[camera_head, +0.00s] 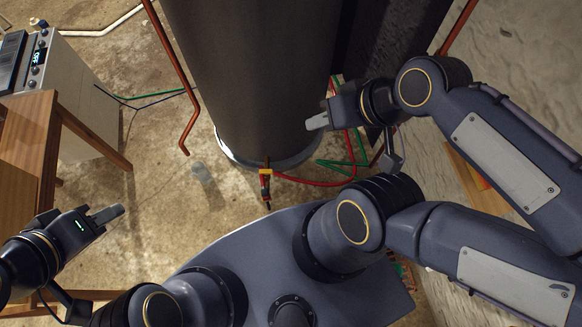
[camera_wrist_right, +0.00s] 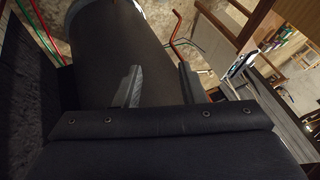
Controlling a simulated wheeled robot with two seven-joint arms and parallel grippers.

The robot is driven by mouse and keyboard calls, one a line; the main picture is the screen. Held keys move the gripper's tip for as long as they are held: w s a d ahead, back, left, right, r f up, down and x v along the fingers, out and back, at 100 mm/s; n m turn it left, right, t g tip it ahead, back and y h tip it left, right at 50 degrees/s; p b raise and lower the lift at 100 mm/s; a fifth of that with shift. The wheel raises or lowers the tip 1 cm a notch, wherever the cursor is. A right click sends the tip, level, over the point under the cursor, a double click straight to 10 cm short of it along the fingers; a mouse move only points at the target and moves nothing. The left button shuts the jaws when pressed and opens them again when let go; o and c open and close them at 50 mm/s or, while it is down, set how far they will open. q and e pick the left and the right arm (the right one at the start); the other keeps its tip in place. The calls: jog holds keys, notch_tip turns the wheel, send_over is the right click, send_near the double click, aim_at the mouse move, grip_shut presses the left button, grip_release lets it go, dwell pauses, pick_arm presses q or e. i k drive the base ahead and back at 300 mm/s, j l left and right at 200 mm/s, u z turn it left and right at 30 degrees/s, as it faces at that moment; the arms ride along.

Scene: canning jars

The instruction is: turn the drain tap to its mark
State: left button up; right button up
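The drain tap (camera_head: 265,182) is a small brass and red fitting low on the front of a large dark grey cylinder (camera_head: 255,75). Its mark is too small to make out. My right gripper (camera_head: 317,123) is in front of the cylinder's right side, up and to the right of the tap in the head view and apart from it. In the right wrist view its two fingers (camera_wrist_right: 160,84) stand apart with nothing held; the tap does not show there. My left gripper (camera_head: 107,214) is far left of the tap, with no object visible at its fingers; its finger gap is hidden.
A wooden table (camera_head: 40,130) and a white appliance with a display (camera_head: 75,90) stand at the left. Copper pipes (camera_head: 180,70) flank the cylinder. Red and green hoses (camera_head: 345,165) lie right of the tap. A clear jar-like object (camera_head: 201,172) stands on the floor left of the tap.

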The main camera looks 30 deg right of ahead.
aim_at(264, 172)
jog(key=k+j+z, duration=0.1)
jog(key=j+z, duration=0.35)
jog(key=k+j+z, duration=0.1)
jog(key=j+z, duration=0.15)
jog(key=z, duration=0.25)
jog(key=i+j, duration=0.2)
jog(key=i+j+z, duration=0.1)
jog(key=j, duration=0.3)
jog(key=i+j, duration=0.25)
jog(key=j+z, duration=0.05)
